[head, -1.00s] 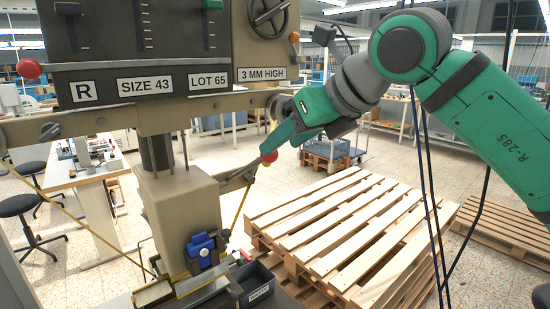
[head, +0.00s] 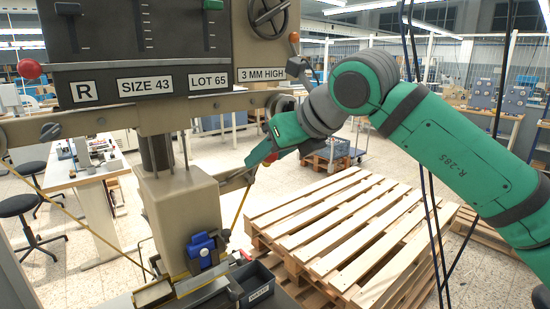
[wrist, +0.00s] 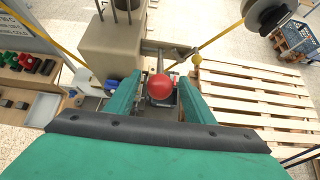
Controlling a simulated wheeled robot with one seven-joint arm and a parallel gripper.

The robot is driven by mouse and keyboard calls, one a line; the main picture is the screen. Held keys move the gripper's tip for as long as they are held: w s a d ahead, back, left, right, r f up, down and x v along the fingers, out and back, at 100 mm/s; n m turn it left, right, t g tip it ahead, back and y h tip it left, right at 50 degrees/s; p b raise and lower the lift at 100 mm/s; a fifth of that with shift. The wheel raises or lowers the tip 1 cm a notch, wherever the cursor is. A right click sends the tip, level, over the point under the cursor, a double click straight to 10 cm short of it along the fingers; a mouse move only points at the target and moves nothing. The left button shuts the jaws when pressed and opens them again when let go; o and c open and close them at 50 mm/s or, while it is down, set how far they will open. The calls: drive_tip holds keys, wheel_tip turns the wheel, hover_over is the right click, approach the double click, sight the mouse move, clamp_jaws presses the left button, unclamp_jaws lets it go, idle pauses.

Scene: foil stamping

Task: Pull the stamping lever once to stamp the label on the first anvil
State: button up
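The stamping press (head: 180,205) stands at the left, with a beige column and a head labelled R, SIZE 43, LOT 65 and 3 MM HIGH. Its lever (head: 235,183) reaches right from the column and has a red ball knob, partly hidden in the head view. In the wrist view the red knob (wrist: 160,87) lies between the two green fingers of my gripper (wrist: 159,78). The fingers are open, with gaps visible on both sides of the knob. In the head view my gripper (head: 262,155) is at the lever's end. A yellow-edged anvil (head: 153,293) is low on the press; its label cannot be made out.
A blue part (head: 202,249) sits on the front of the press base, with a dark bin (head: 262,285) beside it. A wooden pallet stack (head: 345,230) fills the floor to the right. Dark cables (head: 425,170) hang in front of my arm. Another red knob (head: 29,69) is at the upper left.

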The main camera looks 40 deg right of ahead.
drive_tip(key=c, duration=1.2)
drive_tip(key=shift+o, duration=0.2)
drive_tip(key=shift+s+f, duration=0.45)
drive_tip(key=shift+f, duration=0.35)
drive_tip(key=shift+s+f, duration=0.45)
drive_tip(key=shift+f, duration=0.45)
drive_tip(key=shift+s+d+f, duration=0.1)
drive_tip(key=shift+s+f, duration=0.25)
drive_tip(key=shift+f, duration=0.4)
drive_tip(key=shift+s+f, duration=0.3)
drive_tip(key=shift+f, duration=0.4)
drive_tip(key=f, duration=0.3)
drive_tip(key=shift+s+f, duration=0.15)
drive_tip(key=shift+s, duration=0.25)
